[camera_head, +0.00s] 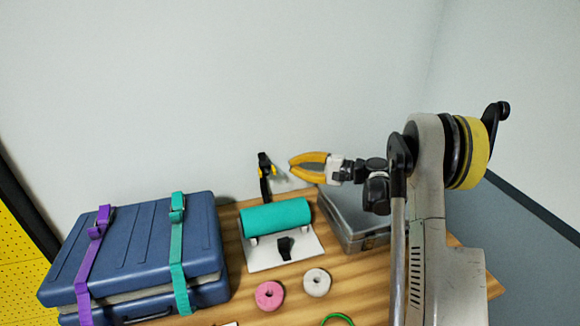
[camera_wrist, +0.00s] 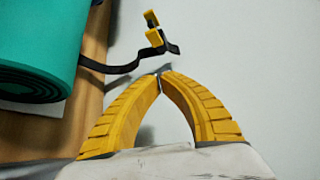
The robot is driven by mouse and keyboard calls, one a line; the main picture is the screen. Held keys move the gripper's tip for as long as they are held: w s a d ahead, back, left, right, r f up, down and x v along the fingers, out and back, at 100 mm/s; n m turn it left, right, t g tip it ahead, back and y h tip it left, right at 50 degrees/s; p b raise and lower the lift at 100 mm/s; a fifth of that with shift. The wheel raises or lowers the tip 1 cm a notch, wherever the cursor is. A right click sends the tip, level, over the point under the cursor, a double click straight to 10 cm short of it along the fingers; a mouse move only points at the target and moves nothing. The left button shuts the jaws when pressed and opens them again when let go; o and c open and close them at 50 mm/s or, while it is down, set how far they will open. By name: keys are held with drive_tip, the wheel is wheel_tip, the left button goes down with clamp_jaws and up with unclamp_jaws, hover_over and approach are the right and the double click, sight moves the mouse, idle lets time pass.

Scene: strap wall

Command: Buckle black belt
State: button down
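A teal rolled mat (camera_head: 276,217) lies on a white stand (camera_head: 308,250) on the wooden table; the roll also shows in the wrist view (camera_wrist: 38,45). One end of the black belt (camera_head: 264,178) rises behind the roll against the wall, with yellow parts near its tip. In the wrist view this black strap (camera_wrist: 118,69) curves from behind the roll to a yellow-and-black end piece (camera_wrist: 155,36). Another black piece (camera_head: 285,247) lies in front of the roll. My gripper (camera_head: 291,165) has its yellow fingertips together, right of the raised strap end. In the wrist view the fingertips (camera_wrist: 160,76) appear empty, just below the strap.
A blue case (camera_head: 145,248) with purple and teal straps stands at left. A grey open bin (camera_head: 368,240) is right of the stand, partly behind my arm. Pink (camera_head: 269,295) and white (camera_head: 317,282) rings and a green ring (camera_head: 338,317) lie in front. The wall is close behind.

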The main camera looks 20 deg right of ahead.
drive_tip(key=b+x, duration=0.2)
drive_tip(key=x, duration=0.6)
drive_tip(key=shift+w+a, duration=0.15)
drive_tip(key=shift+a, duration=0.1)
